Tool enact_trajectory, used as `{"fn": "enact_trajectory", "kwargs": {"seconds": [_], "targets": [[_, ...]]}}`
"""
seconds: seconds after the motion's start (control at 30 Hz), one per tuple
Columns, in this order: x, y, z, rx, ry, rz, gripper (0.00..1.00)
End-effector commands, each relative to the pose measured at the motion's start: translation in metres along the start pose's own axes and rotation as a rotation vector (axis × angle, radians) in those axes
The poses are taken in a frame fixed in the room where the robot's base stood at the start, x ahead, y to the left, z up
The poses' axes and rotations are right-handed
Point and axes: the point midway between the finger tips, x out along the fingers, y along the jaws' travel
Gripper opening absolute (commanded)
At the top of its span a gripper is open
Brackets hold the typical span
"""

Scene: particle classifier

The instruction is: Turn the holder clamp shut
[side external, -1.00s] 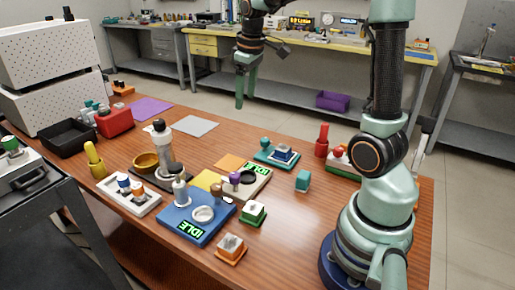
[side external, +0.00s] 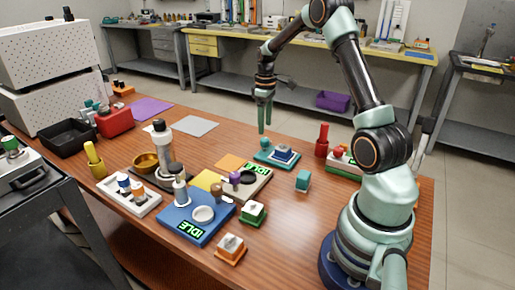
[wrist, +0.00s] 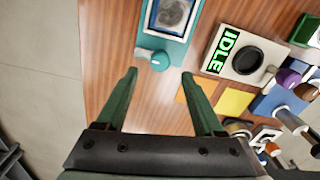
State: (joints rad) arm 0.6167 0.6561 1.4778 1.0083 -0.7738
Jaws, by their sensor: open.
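A teal holder (side external: 265,158) sits on the table with a dark blue and white framed piece (side external: 283,152) in it. A round teal knob (side external: 266,143) stands at one end of the holder; it looks like the clamp. In the wrist view the holder (wrist: 147,45) is at the top, with the knob (wrist: 160,61) at its near edge, between and just beyond my fingertips. My gripper (side external: 264,131) is open and empty, pointing down above the knob end of the holder. It is apart from the knob, and its fingers also show in the wrist view (wrist: 159,73).
A beige device (side external: 258,183) with an IDLE display and purple knob stands in front of the holder. A blue IDLE device (side external: 190,222) is farther forward. Bare table lies behind the holder.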

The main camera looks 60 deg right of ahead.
Motion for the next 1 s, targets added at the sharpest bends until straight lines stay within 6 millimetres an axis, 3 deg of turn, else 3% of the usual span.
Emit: {"fn": "enact_trajectory", "kwargs": {"seconds": [0.1, 0.3, 0.73, 0.77, 0.9, 0.93, 1.0], "targets": [[0.023, -0.001, 0.001, 0.0, -0.003, -0.003, 0.69], [0.048, -0.001, 0.0, 0.0, -0.002, -0.001, 0.69], [0.057, 0.0, 0.0, 0.0, 0.001, 0.001, 0.69], [0.057, 0.0, 0.0, 0.0, 0.001, 0.001, 0.62], [0.057, 0.0, 0.0, 0.0, 0.001, 0.001, 0.08], [0.057, 0.0, 0.0, 0.0, 0.001, 0.001, 0.0], [0.057, 0.0, 0.0, 0.0, 0.0, 0.0, 0.0]]}}
